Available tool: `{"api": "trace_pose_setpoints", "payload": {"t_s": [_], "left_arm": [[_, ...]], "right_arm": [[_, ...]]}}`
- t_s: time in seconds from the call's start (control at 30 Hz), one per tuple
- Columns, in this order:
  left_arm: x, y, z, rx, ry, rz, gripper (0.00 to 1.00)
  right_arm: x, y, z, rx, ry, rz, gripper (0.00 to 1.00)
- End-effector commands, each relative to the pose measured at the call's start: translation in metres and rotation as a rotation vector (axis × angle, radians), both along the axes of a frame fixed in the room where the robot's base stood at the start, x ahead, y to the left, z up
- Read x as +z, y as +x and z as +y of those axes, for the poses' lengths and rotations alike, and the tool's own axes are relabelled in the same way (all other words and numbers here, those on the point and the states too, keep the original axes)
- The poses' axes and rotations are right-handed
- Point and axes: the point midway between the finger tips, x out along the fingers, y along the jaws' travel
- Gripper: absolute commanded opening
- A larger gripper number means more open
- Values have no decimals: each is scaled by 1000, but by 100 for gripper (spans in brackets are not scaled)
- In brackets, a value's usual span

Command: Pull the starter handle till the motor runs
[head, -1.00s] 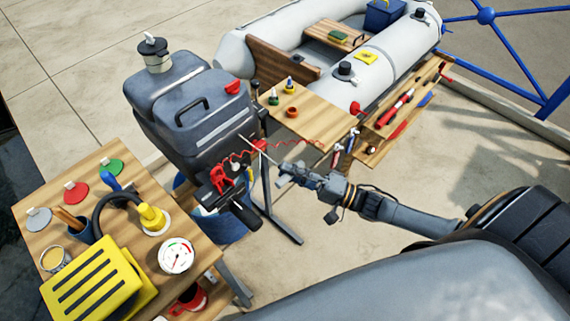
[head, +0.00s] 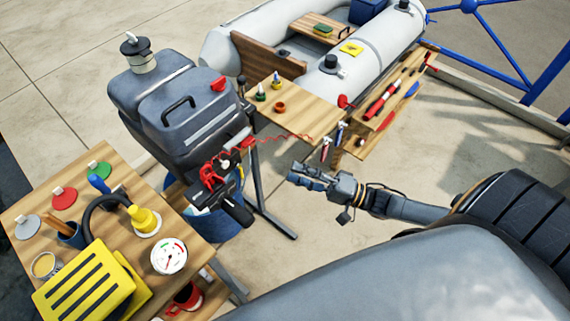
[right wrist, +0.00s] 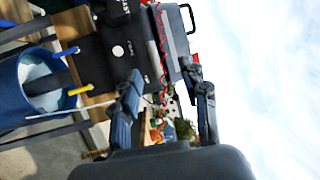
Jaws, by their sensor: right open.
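The dark grey motor (head: 190,115) stands on its stand at the centre left of the head view. A light grey bar (head: 237,139), perhaps the starter handle, sits at its front; I cannot be sure of it. My right gripper (head: 298,176) is open and apart from the motor, to the right of its front. In the right wrist view the two fingers are spread, with the motor's dark front panel (right wrist: 118,48) beyond them. No handle shows between the fingers. My left gripper is not in view.
A red coiled cord (head: 285,137) runs from the motor toward the small wooden table (head: 300,115). A workbench (head: 115,215) with a yellow box and gauge (head: 169,256) stands at left. The grey inflatable boat (head: 375,60) lies behind. Floor right of my gripper is clear.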

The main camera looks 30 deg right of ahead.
Motion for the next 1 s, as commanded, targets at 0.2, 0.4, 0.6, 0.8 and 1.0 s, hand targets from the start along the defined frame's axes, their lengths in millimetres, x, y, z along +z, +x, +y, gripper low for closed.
{"api": "trace_pose_setpoints", "payload": {"t_s": [0.2,0.4,0.6,0.8,1.0], "left_arm": [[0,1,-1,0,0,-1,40],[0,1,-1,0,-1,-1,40],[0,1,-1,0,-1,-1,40],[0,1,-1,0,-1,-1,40],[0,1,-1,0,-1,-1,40]], "right_arm": [[-9,-33,-31,-1,-2,4,45],[-13,-49,-45,0,-2,1,45],[-13,-52,-48,0,0,-1,45],[-13,-52,-48,0,0,-1,45],[-13,-52,-47,0,0,-1,45]]}}
